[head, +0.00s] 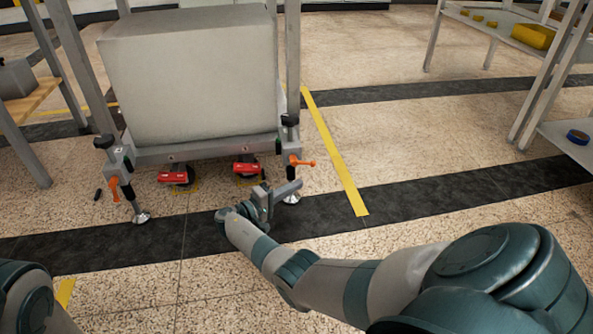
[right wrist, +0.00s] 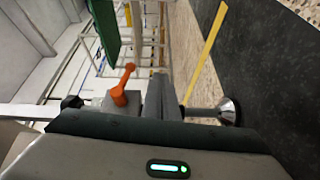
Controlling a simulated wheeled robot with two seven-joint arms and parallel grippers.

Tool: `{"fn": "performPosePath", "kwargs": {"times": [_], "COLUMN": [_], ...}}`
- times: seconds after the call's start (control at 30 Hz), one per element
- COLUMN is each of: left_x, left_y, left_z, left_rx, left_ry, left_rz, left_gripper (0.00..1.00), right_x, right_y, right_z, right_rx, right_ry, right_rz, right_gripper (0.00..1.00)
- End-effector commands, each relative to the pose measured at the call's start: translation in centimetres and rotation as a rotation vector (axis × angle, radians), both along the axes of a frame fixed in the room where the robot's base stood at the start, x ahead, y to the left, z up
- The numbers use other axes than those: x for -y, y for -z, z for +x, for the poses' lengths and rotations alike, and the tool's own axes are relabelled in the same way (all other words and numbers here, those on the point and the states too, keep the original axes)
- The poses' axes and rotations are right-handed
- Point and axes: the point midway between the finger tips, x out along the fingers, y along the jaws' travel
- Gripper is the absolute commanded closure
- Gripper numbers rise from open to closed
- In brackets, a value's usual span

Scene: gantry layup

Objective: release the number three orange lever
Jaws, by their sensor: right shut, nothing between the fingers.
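Two orange levers show on the front legs of a grey gantry frame. The right-hand orange lever (head: 302,162) sticks out to the right from the clamp on the front right leg. It also shows in the right wrist view (right wrist: 123,85), standing out from a grey block. The left-hand orange lever (head: 117,186) is on the front left leg. No number is readable on either. My right gripper (head: 292,188) is shut and empty, low in front of the right leg, just below its lever and apart from it. In the right wrist view its closed fingers (right wrist: 160,98) lie beside the lever.
The gantry carries a large grey block (head: 190,75). Two red-topped casters (head: 176,175) (head: 248,169) sit under its front beam. Round levelling feet (head: 141,218) stand on the floor. A shelf rack (head: 545,85) is at the right.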

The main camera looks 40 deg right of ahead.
Motion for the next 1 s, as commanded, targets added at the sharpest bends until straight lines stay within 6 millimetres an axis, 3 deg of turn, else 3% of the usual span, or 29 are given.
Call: {"fn": "performPosePath", "kwargs": {"times": [0.5,1.0], "left_x": [0.1,0.1], "left_y": [-0.2,-0.3], "left_z": [0.4,0.4], "left_rx": [-0.019,-0.015], "left_ry": [0.0,-0.006], "left_rz": [-0.001,0.002], "left_gripper": [0.69,0.69], "right_x": [-6.9,-7.8], "right_y": [0.4,0.6], "right_z": [0.5,0.5], "right_rx": [0.0,0.0], "right_ry": [-0.002,0.0], "right_rz": [0.001,0.0], "right_gripper": [1.0,1.0]}}
